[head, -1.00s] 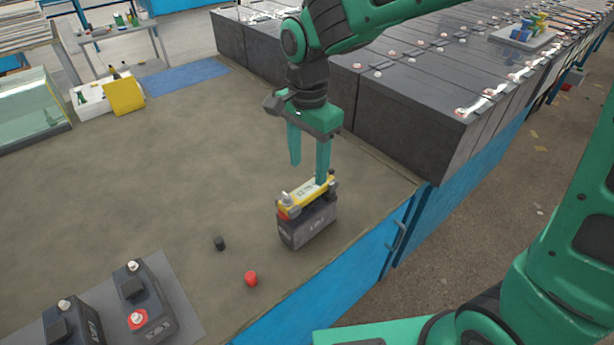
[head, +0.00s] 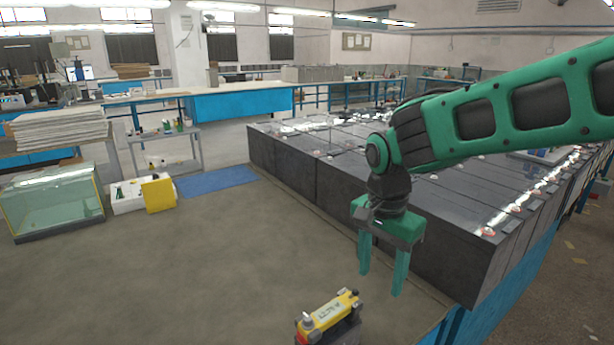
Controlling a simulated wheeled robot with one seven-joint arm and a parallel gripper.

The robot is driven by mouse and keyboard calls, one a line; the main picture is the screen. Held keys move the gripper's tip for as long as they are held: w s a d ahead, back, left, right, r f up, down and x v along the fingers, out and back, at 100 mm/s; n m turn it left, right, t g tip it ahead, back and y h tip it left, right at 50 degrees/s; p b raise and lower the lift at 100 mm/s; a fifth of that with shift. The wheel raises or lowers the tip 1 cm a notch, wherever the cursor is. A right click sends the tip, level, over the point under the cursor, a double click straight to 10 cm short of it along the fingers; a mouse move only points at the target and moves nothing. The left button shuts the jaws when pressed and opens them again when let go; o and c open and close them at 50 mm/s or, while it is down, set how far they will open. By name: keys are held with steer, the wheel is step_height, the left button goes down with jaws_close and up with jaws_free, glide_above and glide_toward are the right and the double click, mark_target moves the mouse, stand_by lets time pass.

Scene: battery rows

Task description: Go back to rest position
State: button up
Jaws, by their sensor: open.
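My gripper (head: 382,280) is open and empty, its two green fingers pointing down with a gap between them. It hangs above the worktop (head: 210,265), up and to the right of a small dark battery (head: 338,335) with a yellow device (head: 330,314) on its top. The gripper does not touch either one. The battery is cut off by the bottom edge of the head view, so its lower part is hidden. My green arm reaches in from the right, raised above the large batteries.
A row of large dark batteries (head: 345,205) stands behind and right of my gripper. A glass tank (head: 55,205), a white box (head: 127,196) with a yellow panel (head: 158,195) and a blue mat (head: 217,180) are at the left back. The middle of the worktop is clear.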

steer(key=s+d+n, duration=0.1)
steer(key=s+d, duration=0.2)
steer(key=d, duration=0.5)
steer(key=s+d, duration=0.4)
steer(key=d, duration=0.5)
steer(key=s+d+f+n, duration=0.1)
steer(key=s+d, duration=0.3)
steer(key=s, duration=0.3)
steer(key=s+d+n, duration=0.1)
steer(key=s+d, duration=0.3)
steer(key=s, duration=0.2)
steer(key=shift+s+d+f+n+y, duration=0.3)
steer(key=shift+s+f, duration=0.05)
steer(key=shift+f, duration=0.05)
steer(key=shift+w+f, duration=0.25)
steer(key=shift+w, duration=0.4)
